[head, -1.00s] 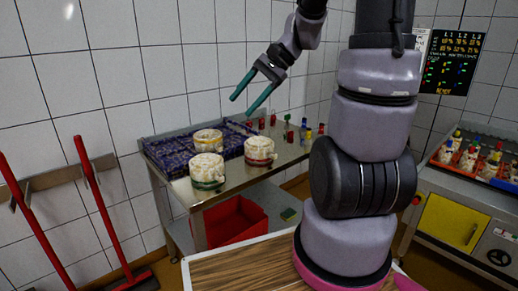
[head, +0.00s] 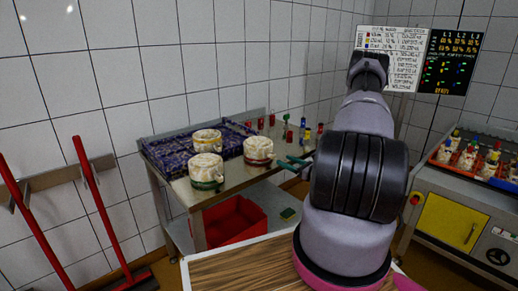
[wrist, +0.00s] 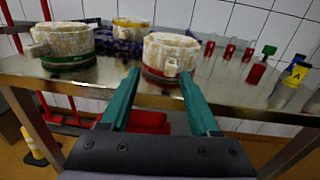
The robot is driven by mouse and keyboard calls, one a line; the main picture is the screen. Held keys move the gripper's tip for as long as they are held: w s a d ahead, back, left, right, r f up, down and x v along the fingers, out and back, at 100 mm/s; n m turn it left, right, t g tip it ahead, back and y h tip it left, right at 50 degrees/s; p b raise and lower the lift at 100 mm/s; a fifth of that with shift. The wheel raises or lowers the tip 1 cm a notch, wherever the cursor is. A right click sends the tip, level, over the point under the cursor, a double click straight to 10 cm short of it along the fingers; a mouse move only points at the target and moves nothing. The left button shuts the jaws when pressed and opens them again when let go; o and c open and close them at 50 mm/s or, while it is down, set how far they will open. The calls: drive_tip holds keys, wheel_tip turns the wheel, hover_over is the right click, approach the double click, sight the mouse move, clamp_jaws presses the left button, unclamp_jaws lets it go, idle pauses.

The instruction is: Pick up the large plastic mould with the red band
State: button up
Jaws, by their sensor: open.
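The whitish mould with the red band (head: 258,147) stands upright on the steel table, at the right of three moulds. In the wrist view the same mould (wrist: 170,50) is straight ahead, its small side handle facing me. My gripper (wrist: 162,76) is open and empty, its two green fingers pointing at the mould. The mould appears just beyond the fingertips; I cannot tell the exact gap. In the head view my gripper (head: 290,162) is at the mould's right, low near the table's height, partly hidden by my arm.
A green-banded mould (head: 207,170) and a yellow-banded mould (head: 207,139) stand to the left. A blue patterned tray (head: 165,150) is behind them. Small coloured pieces (wrist: 230,50) stand on the steel table (head: 235,182) at the right. A red bin (head: 236,222) sits below.

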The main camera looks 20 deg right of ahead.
sight(275, 158)
drive_tip(key=shift+m+t+h, duration=0.3)
drive_tip(key=shift+m+h, duration=0.2)
drive_tip(key=shift+h, duration=0.1)
drive_tip(key=w, duration=0.3)
drive_tip(key=w+a+f, duration=0.1)
drive_tip(key=w, duration=0.2)
drive_tip(key=w+f, duration=0.1)
drive_tip(key=w, duration=0.3)
drive_tip(key=shift+a+f, duration=0.15)
drive_tip(key=shift+a, duration=0.25)
clamp_jaws()
idle(0.5)
